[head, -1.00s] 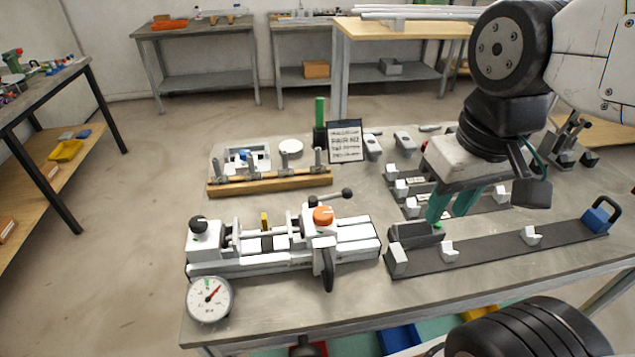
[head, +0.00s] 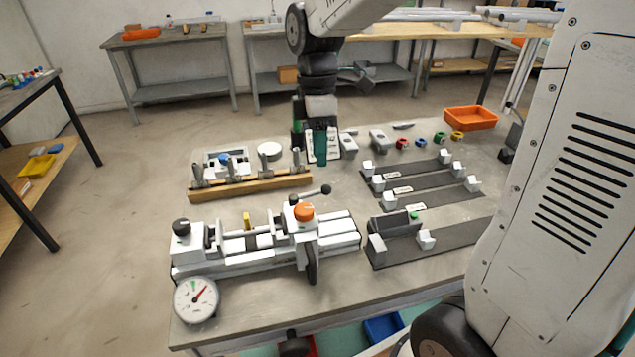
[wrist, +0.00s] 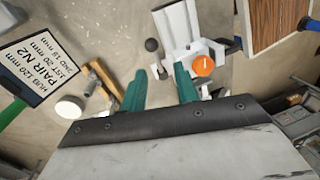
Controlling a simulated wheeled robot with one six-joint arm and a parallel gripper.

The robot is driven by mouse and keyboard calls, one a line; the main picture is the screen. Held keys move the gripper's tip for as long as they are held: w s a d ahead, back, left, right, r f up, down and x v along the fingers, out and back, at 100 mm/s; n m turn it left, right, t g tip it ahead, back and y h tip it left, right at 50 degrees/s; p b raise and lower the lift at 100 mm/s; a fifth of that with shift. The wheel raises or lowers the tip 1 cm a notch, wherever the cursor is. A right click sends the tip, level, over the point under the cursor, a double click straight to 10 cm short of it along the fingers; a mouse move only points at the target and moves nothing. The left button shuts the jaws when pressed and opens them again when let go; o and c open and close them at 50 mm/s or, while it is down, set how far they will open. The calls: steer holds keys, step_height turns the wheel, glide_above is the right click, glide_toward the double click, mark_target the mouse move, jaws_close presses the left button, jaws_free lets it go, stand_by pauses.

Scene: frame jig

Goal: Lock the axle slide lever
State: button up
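The white axle jig (head: 345,243) sits at the front left of the grey table. Its slide carries an orange knob (head: 304,212), a thin lever (head: 326,189) with a black ball end pointing right and back, and a black handle (head: 311,264) hanging at the front. I cannot tell which is the slide lever or whether it is locked. My gripper (head: 319,160) is above the table behind the jig, apart from it. In the wrist view my gripper (wrist: 160,73) has its teal fingers spread and empty; the orange knob (wrist: 203,65) and a black ball (wrist: 151,44) lie beyond them.
A dial gauge (head: 197,299) stands at the jig's front left. A wooden rack (head: 250,186) with grey posts lies behind the jig. A sign (wrist: 22,70) stands near my gripper. Dark rails (head: 430,182) with white blocks are on the right. An orange bin (head: 470,118) is at the back.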

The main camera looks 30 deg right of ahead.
mark_target(310, 196)
steer(key=shift+n, duration=0.5)
steer(key=f, duration=0.8)
steer(key=shift+s+a+f, duration=0.15)
steer(key=shift+a+f, duration=0.1)
steer(key=shift+a, duration=0.1)
jaws_close()
